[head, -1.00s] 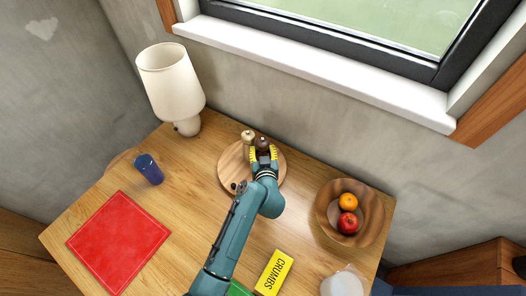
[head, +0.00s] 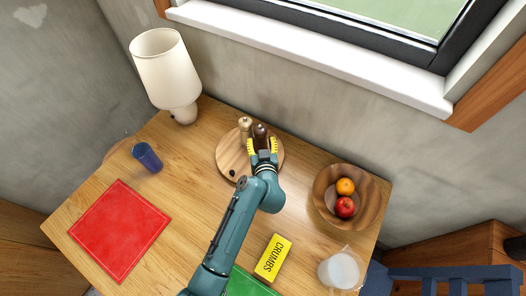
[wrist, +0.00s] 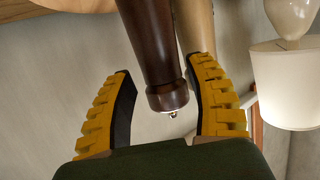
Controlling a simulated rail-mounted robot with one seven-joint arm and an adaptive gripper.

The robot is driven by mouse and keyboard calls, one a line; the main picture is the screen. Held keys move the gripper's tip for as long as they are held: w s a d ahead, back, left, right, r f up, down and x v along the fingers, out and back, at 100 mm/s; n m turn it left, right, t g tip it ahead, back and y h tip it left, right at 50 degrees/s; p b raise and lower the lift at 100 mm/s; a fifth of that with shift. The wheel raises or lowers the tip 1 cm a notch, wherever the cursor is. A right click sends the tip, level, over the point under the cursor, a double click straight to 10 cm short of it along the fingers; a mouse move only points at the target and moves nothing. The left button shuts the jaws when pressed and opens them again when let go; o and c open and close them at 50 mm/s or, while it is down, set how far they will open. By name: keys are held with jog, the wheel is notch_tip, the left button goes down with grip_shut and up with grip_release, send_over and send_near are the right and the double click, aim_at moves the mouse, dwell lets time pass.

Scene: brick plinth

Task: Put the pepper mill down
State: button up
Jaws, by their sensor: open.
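The dark brown pepper mill (head: 260,132) stands upright on the round wooden board (head: 229,158). In the wrist view the mill (wrist: 155,60) appears upside down, its metal-tipped top between my fingers. My gripper (head: 262,146) is open around the mill, one yellow finger on each side. The wrist view shows my gripper (wrist: 165,105) with gaps between the fingers and the mill. The mill's foot is out of the wrist view and mostly hidden by my gripper in the head view.
A light wooden mill (head: 244,124) stands just left of the pepper mill. A fruit bowl (head: 372,207) is right of the board. Bare table lies left of the board.

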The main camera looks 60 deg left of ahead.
jog(key=v, duration=0.8)
jog(key=shift+d, duration=0.35)
jog(key=shift+s+r, duration=0.15)
jog(key=w+d+r+m+t+h, duration=0.15)
jog(key=w+d+r+t, duration=0.25)
jog(key=w+d+r, duration=0.5)
jog(key=w+d+r+m+t+h, duration=0.1)
jog(key=w+d+r+m+t, duration=0.35)
jog(key=r, duration=0.65)
jog(key=s+d+r+m+t+h, duration=0.3)
jog(key=d+r+h, duration=0.3)
jog(key=d+r, duration=0.6)
jog(key=s+d+r+m+t+h, duration=0.3)
jog(key=d+r+m+t+h, duration=0.2)
jog(key=d+r, duration=0.7)
jog(key=d+t+h, duration=0.1)
jog(key=d, duration=0.3)
jog(key=shift+s, duration=0.25)
